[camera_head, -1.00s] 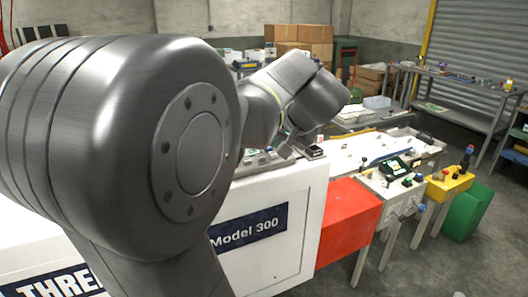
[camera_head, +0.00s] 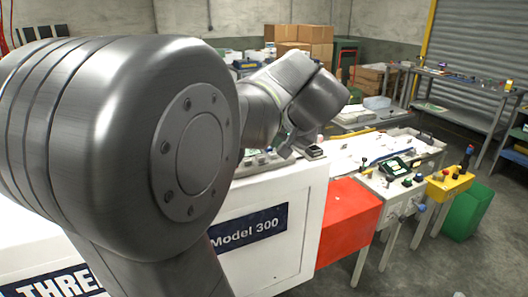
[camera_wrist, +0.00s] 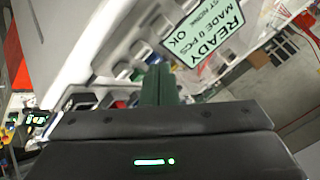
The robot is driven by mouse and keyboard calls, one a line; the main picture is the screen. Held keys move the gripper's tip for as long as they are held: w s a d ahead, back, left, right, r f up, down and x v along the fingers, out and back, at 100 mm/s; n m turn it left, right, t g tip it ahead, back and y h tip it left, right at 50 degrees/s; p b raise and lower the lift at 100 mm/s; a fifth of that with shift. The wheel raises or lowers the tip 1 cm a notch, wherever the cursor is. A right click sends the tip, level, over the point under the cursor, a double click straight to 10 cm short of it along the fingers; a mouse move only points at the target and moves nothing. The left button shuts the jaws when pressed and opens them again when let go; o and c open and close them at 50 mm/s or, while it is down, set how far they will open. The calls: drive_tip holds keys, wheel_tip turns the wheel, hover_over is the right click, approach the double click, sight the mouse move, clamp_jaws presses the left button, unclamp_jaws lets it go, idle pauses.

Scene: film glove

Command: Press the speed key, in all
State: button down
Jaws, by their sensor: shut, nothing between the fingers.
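My gripper (camera_wrist: 158,84) is shut and empty in the wrist view, with its two dark green fingers together. Just beyond the fingertips is a light panel with several keys (camera_wrist: 122,70) in grey, with blue, red and green pieces near them. A pale green screen (camera_wrist: 203,32) beside the keys reads READY, MADE 0 PCS and OK. I cannot read key labels, so I cannot tell which is the speed key. I cannot tell whether the fingertips touch a key. In the head view my arm hides the gripper's tips.
A white machine body marked Model 300 (camera_head: 283,262) stands in front, with a red box (camera_head: 347,218) to its right. Further right are a small control panel (camera_head: 397,167), a yellow box (camera_head: 448,186) and a green bin (camera_head: 466,211). Grey floor is open at the lower right.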

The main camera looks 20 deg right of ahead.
drive_tip(key=shift+f, duration=0.15)
drive_tip(key=shift+f+b, duration=0.3)
drive_tip(key=shift+b, duration=0.05)
drive_tip(key=shift+f+b, duration=0.35)
drive_tip(key=shift+f, duration=0.1)
idle(0.8)
drive_tip(key=shift+r, duration=0.1)
drive_tip(key=shift+r+p, duration=0.65)
drive_tip(key=shift+r, duration=0.15)
wheel_tip(320, 180, up, 5)
drive_tip(key=p, duration=0.3)
drive_tip(key=shift+p, duration=0.4)
drive_tip(key=shift+a+f, duration=0.1)
idle(0.4)
